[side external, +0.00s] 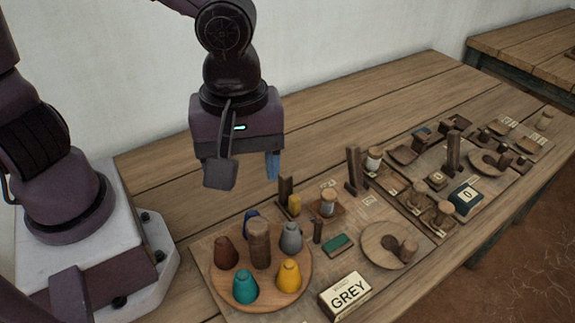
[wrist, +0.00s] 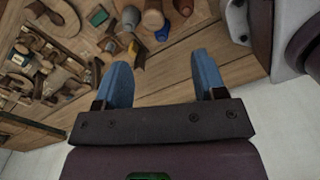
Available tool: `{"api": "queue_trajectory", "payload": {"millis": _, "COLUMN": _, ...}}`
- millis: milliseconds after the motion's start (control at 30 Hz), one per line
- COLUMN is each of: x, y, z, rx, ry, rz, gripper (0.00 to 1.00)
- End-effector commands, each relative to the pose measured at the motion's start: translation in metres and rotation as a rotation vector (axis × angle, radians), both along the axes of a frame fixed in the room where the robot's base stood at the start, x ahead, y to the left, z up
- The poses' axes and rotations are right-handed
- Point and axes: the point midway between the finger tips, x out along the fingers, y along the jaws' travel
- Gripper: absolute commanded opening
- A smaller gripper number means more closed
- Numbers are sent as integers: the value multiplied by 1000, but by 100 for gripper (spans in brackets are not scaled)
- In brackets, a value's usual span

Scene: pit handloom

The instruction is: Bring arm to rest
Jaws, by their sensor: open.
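My gripper (side external: 245,172) hangs from the arm above the back of the wooden table (side external: 165,192), behind and above the round wooden tray. In the wrist view its two blue fingers (wrist: 158,82) are spread wide apart with nothing between them. It is open and empty, and it touches nothing that I can see. In the side view one finger is blue and the nearer one is largely covered by a dark wrist part.
A round tray (side external: 220,292) holds several coloured cones around a wooden post (side external: 259,243). A block marked GREY (side external: 346,294) lies at the front. Boards with pegs, dishes and a dark green box (side external: 466,197) run to the right. The table's back strip is clear.

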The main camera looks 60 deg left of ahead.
Motion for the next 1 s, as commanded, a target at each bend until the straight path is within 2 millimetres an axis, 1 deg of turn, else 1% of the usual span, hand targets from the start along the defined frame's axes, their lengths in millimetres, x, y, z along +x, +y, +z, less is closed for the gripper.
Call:
{"api": "queue_trajectory", "payload": {"millis": 33, "x": -3, "y": 2, "z": 3, "rx": -17, "ry": -4, "rz": -133, "gripper": 64}}
{"api": "queue_trajectory", "payload": {"millis": 100, "x": -5, "y": 6, "z": 8, "rx": -41, "ry": -14, "rz": -322, "gripper": 64}}
{"api": "queue_trajectory", "payload": {"millis": 267, "x": -8, "y": 22, "z": 25, "rx": -87, "ry": -81, "rz": -726, "gripper": 64}}
{"api": "queue_trajectory", "payload": {"millis": 300, "x": -9, "y": 28, "z": 31, "rx": -91, "ry": -107, "rz": -822, "gripper": 64}}
{"api": "queue_trajectory", "payload": {"millis": 433, "x": -11, "y": 51, "z": 50, "rx": -72, "ry": -215, "rz": -1112, "gripper": 64}}
{"api": "queue_trajectory", "payload": {"millis": 533, "x": -15, "y": 75, "z": 67, "rx": 4, "ry": -313, "rz": -1295, "gripper": 64}}
{"api": "queue_trajectory", "payload": {"millis": 600, "x": -18, "y": 91, "z": 78, "rx": 77, "ry": -364, "rz": -1358, "gripper": 64}}
{"api": "queue_trajectory", "payload": {"millis": 667, "x": -20, "y": 104, "z": 86, "rx": 138, "ry": -393, "rz": -1362, "gripper": 64}}
{"api": "queue_trajectory", "payload": {"millis": 800, "x": -26, "y": 128, "z": 99, "rx": 237, "ry": -435, "rz": -1254, "gripper": 64}}
{"api": "queue_trajectory", "payload": {"millis": 900, "x": -27, "y": 139, "z": 106, "rx": 275, "ry": -450, "rz": -1194, "gripper": 64}}
{"api": "queue_trajectory", "payload": {"millis": 1000, "x": -27, "y": 145, "z": 107, "rx": 284, "ry": -450, "rz": -1162, "gripper": 64}}
